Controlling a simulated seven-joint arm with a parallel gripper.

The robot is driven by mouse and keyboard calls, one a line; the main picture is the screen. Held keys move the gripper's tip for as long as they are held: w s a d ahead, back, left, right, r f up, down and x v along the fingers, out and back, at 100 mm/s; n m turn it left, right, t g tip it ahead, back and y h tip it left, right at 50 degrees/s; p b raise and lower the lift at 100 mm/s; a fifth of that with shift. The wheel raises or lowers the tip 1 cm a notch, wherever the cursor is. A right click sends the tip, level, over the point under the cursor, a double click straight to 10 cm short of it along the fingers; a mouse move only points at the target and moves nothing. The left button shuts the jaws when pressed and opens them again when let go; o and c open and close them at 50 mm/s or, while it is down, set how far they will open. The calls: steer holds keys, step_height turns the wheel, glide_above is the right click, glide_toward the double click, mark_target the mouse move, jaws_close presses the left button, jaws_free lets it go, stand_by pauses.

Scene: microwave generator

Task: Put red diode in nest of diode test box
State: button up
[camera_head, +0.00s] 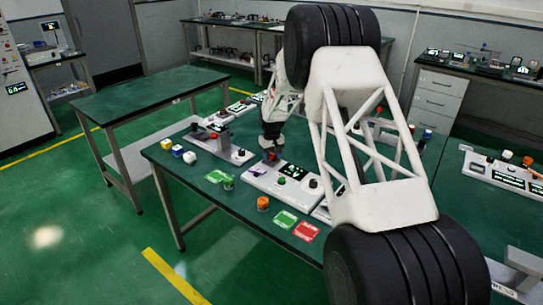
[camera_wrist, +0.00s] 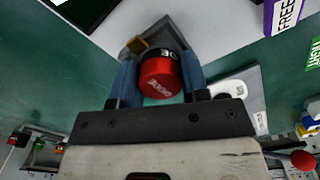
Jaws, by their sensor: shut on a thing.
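In the wrist view the red diode (camera_wrist: 161,78), a short cylinder with a dark band, is between my gripper's two blue fingers (camera_wrist: 158,82). My gripper is shut on it. A grey angular holder (camera_wrist: 138,26), which looks like the nest, lies directly behind the diode; whether the diode sits in it or above it I cannot tell. In the head view my gripper (camera_head: 271,149) points down over the left end of a white box (camera_head: 258,179), apparently the diode test box, with a dark display, a green button and a black knob.
An orange cylinder (camera_head: 263,203), a green card (camera_head: 285,220) and a red card (camera_head: 306,232) lie in front of the box. Another white device (camera_head: 224,151) and several small cubes (camera_head: 178,150) are to the left. My arm hides much of the table's right side.

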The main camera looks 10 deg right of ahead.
mark_target(272, 154)
steer(key=o, duration=1)
steer(key=shift+o, duration=0.2)
steer(key=shift+r, duration=0.1)
step_height(272, 154, up, 12)
stand_by(0.3)
steer(key=shift+s+r, duration=0.1)
steer(key=shift+r, duration=0.05)
